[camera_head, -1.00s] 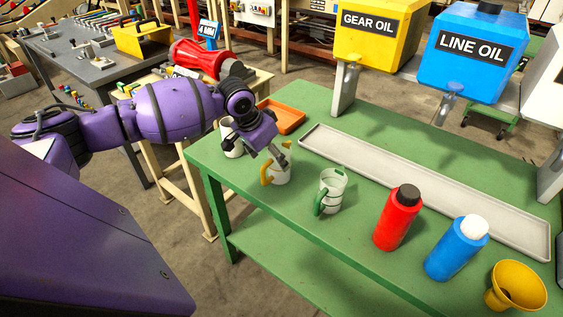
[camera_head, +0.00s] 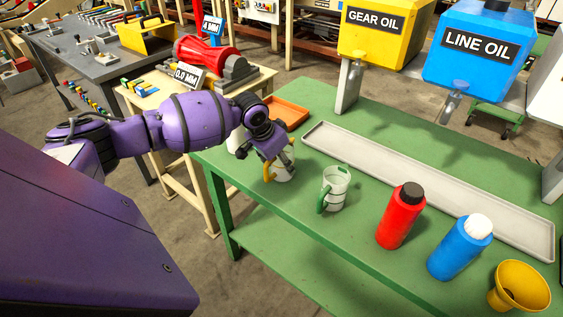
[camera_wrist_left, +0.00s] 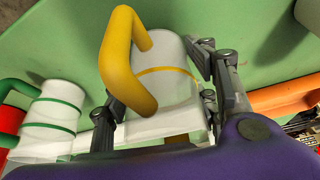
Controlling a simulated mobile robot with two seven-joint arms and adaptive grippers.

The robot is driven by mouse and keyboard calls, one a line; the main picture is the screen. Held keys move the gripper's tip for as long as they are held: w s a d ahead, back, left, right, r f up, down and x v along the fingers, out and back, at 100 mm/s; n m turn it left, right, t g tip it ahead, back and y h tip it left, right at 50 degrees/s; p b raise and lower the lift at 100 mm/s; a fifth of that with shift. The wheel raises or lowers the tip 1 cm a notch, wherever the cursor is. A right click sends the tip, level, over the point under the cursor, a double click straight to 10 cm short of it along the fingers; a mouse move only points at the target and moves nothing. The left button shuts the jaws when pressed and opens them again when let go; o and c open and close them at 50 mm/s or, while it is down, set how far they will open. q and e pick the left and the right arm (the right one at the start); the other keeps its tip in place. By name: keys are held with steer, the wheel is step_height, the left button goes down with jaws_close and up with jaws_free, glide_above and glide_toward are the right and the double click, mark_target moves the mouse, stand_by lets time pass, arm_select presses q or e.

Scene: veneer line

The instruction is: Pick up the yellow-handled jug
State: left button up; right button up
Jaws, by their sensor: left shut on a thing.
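The yellow-handled jug (camera_head: 284,170) stands on the green table (camera_head: 300,222) near its left end. Whether the jug's base touches the table is hard to tell. My right gripper is not in view.
A green-handled jug (camera_head: 335,188) stands just to the right. Another white jug (camera_head: 236,143) is partly hidden behind my left arm. An orange tray (camera_head: 287,112) lies behind. A red bottle (camera_head: 401,216), a blue bottle (camera_head: 459,247) and a yellow funnel (camera_head: 519,288) stand further right; a long grey tray (camera_head: 430,185) runs behind.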

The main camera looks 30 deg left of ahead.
arm_select(q)
steer(key=shift+c, duration=1.3)
